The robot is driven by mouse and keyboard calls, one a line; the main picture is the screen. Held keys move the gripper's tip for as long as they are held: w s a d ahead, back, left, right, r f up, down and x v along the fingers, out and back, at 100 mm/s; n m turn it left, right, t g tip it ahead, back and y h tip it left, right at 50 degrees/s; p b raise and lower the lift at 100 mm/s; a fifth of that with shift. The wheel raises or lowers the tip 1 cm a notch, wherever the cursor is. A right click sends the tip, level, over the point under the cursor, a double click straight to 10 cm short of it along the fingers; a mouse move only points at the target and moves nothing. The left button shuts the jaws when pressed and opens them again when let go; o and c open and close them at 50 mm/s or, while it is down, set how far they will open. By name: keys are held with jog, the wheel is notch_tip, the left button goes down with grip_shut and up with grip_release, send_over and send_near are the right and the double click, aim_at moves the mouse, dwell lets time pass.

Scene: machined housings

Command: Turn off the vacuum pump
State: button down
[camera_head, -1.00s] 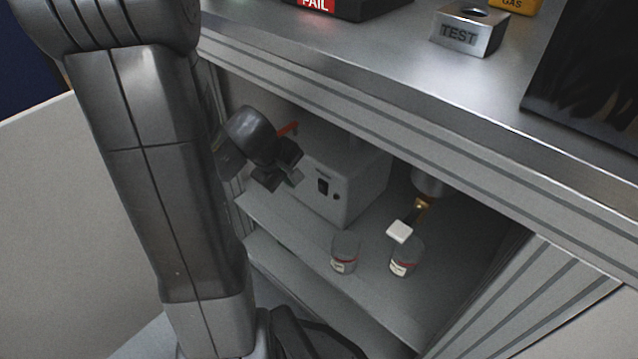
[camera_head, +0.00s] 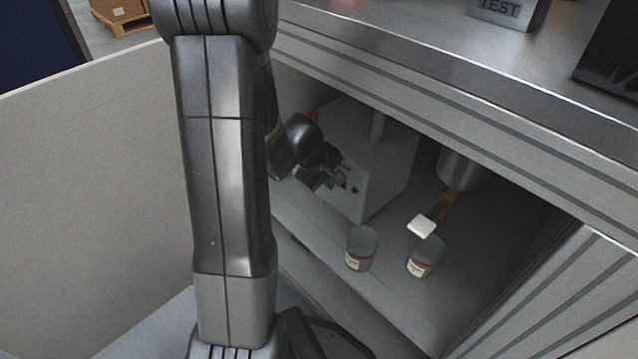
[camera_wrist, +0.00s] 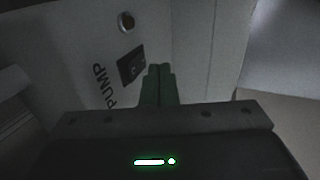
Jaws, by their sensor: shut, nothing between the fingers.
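The vacuum pump (camera_head: 378,160) is a light grey box on the shelf under the bench. Its front face carries a dark switch, partly behind my gripper in the head view. In the wrist view the pump's face (camera_wrist: 85,45) shows the word PUMP, a black rocker switch (camera_wrist: 131,66) and a round dark knob or port (camera_wrist: 126,21). My gripper (camera_head: 338,180) is shut and empty, close to the pump's front. In the wrist view its fingertips (camera_wrist: 160,70) are together just right of the switch. I cannot tell whether they touch the face.
Two small jars with red bands, one left (camera_head: 361,248) and one right (camera_head: 424,256), stand on the shelf in front of the pump. A white square piece (camera_head: 422,226) is by the right jar. The bench edge (camera_head: 450,85) overhangs the shelf.

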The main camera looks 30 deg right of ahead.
jog(key=shift+w+d+r, duration=0.15)
jog(key=shift+w+d, duration=0.1)
jog(key=shift+d, duration=0.55)
jog(key=shift+d, duration=0.1)
jog(key=shift+w+d+r, duration=0.1)
jog(key=shift+d+r, duration=0.05)
jog(key=shift+d, duration=0.1)
jog(key=shift+r+p, duration=0.15)
jog(key=shift+p, duration=0.2)
jog(key=shift+r+p, duration=0.55)
jog(key=shift+r, duration=0.1)
